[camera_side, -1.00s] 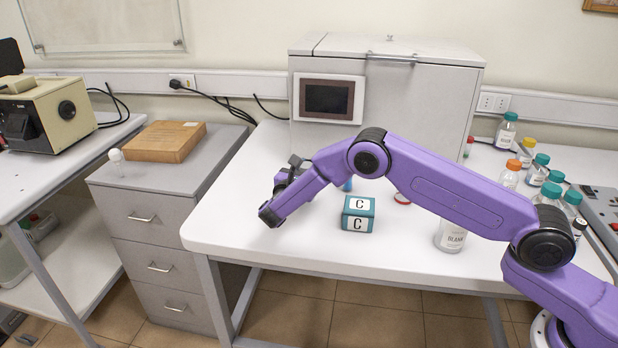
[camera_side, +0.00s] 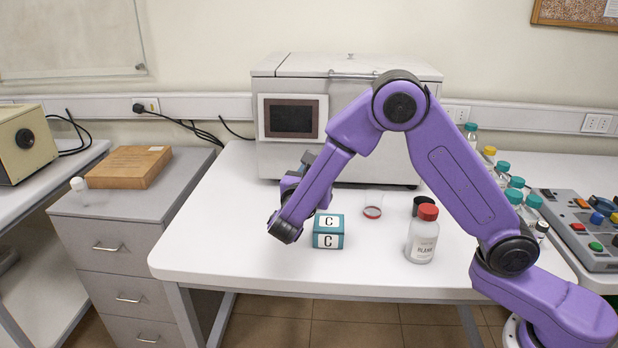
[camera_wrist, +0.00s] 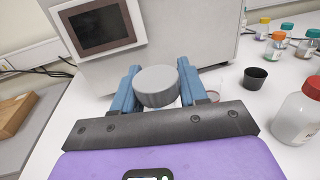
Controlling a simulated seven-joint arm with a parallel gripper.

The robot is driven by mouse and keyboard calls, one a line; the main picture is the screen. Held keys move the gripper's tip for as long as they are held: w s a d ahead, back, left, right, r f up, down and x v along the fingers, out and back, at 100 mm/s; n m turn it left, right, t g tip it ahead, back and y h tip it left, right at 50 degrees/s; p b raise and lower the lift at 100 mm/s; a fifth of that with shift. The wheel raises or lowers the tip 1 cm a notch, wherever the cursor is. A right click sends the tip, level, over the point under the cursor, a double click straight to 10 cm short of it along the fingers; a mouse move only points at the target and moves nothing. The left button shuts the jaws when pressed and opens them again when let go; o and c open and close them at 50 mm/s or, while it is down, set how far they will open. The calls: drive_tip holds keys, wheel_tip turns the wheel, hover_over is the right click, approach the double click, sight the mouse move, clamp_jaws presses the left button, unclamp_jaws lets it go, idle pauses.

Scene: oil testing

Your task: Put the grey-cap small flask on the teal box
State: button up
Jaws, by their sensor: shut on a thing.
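The grey-cap small flask (camera_wrist: 157,88) is between the blue fingers of my gripper (camera_wrist: 160,76) in the wrist view. Only its round grey cap shows clearly; its body is mostly hidden below. My gripper is shut on it. In the side view my own arm covers most of the gripper (camera_side: 306,170) and I cannot make out the flask. The teal box (camera_side: 328,240), marked C on its top and front, stands on the white table, just right of my wrist end. The box is not visible in the wrist view.
A red-capped BLANK bottle (camera_side: 422,238) stands right of the box, with a black cup (camera_side: 419,205) behind it. A large grey machine (camera_side: 350,150) stands behind. Several capped bottles and a button panel (camera_side: 585,235) are at right.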

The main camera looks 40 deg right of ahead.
drive_tip(key=s+d+r+m+g+h, duration=0.1)
drive_tip(key=s+d+r, duration=0.2)
drive_tip(key=s, duration=0.4)
drive_tip(key=s+d+r+g, duration=0.1)
drive_tip(key=s+d+r, duration=0.2)
drive_tip(key=s, duration=0.3)
drive_tip(key=shift+w+a+f, duration=0.15)
drive_tip(key=shift+w+f, duration=3)
drive_tip(key=shift+w, duration=0.25)
drive_tip(key=shift+w+a+f, duration=0.15)
drive_tip(key=shift+w+f, duration=3)
drive_tip(key=shift+w, duration=0.25)
drive_tip(key=shift+f, duration=0.1)
drive_tip(key=o, duration=1.1)
